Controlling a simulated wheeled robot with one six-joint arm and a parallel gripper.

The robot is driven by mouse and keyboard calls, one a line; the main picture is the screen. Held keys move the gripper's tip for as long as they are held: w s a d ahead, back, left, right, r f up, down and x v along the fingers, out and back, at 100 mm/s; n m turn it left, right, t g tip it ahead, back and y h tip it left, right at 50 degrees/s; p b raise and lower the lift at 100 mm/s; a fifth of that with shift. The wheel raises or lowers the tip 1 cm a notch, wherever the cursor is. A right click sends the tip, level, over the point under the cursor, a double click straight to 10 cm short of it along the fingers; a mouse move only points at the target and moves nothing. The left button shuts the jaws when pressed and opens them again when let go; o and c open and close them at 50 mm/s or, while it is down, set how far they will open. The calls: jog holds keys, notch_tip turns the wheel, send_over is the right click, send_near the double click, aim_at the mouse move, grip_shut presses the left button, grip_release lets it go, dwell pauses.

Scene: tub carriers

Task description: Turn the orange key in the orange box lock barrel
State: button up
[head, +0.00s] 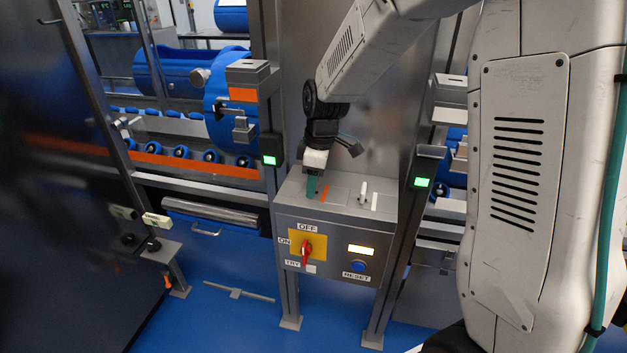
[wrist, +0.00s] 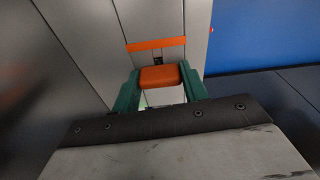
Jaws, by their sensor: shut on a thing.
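My gripper (head: 312,188) reaches down to the top of the grey control box (head: 290,203), close to an orange strip (head: 324,194). In the wrist view, its green fingers stand on either side of the orange key's (wrist: 160,77) broad head and are shut on it. The orange strip (wrist: 157,44) lies just beyond the key there, with a small dark mark between them. In the head view the key is hidden by the fingers. The lock barrel is hidden beneath the key and gripper, so how deep the key sits and its turn angle cannot be told.
A white key-like piece (head: 362,190) stands beside a white strip (head: 375,201) on the same box top. The front has a red rotary switch (head: 307,252) and blue reset button (head: 358,266). Metal posts with green-lit units (head: 269,160) flank the box.

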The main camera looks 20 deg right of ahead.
jog(key=o, duration=1.1)
jog(key=shift+r, duration=0.1)
notch_tip(320, 180, up, 8)
jog(key=s+d+r+m, duration=0.1)
jog(key=s+r+m, duration=0.2)
jog(key=s, duration=1.2)
jog(key=s+d+r+m+h, duration=0.1)
jog(key=s+d+r+m, duration=0.1)
jog(key=s+m, duration=0.6)
jog(key=s+r, duration=0.1)
jog(key=s, duration=0.6)
jog(key=shift+s+m+t, duration=0.15)
jog(key=shift+m+t, duration=0.15)
jog(key=shift+m, duration=0.1)
